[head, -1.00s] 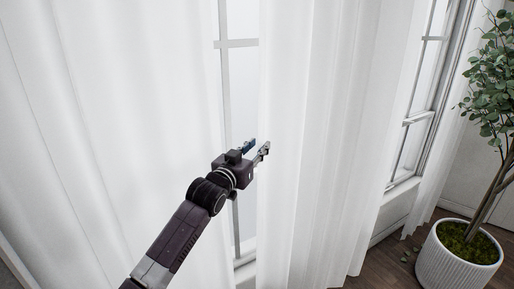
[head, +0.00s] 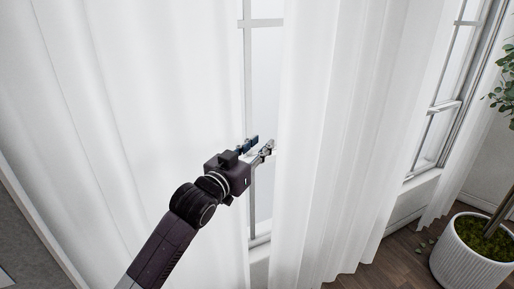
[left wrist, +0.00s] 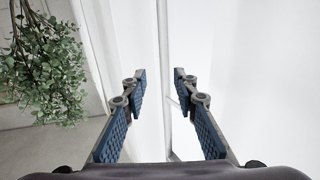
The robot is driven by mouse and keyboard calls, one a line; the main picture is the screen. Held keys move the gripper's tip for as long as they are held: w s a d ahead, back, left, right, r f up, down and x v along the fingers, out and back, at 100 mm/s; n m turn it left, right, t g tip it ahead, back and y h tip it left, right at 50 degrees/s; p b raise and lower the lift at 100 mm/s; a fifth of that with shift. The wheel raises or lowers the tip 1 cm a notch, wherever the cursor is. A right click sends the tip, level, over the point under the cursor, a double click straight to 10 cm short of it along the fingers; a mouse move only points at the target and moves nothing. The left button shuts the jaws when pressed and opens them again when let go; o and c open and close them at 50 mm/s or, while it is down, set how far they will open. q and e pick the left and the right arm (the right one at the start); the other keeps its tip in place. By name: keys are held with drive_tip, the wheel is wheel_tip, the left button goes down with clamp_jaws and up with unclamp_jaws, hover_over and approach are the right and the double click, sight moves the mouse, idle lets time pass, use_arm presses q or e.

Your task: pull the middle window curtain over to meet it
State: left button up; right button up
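The middle curtain (head: 335,120) is a white pleated panel hanging right of a narrow window gap (head: 264,85) in the head view. A wider white curtain (head: 120,90) hangs left of the gap. My left gripper (head: 264,142) is in front of the gap, its fingertips near the middle curtain's left edge; contact cannot be told. In the left wrist view, the left gripper (left wrist: 160,78) has its blue-padded fingers apart, with nothing clearly held between them. White cloth or window surfaces fill the space beyond. My right gripper is not in view.
A leafy plant in a ribbed white pot (head: 468,265) stands on the wooden floor at right; its leaves (left wrist: 45,70) also show in the left wrist view. Another window (head: 440,120) and a further curtain panel (head: 462,165) are at the right.

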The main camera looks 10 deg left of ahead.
use_arm(q)
drive_tip(key=shift+s+a, duration=0.3)
drive_tip(key=shift+s, duration=0.3)
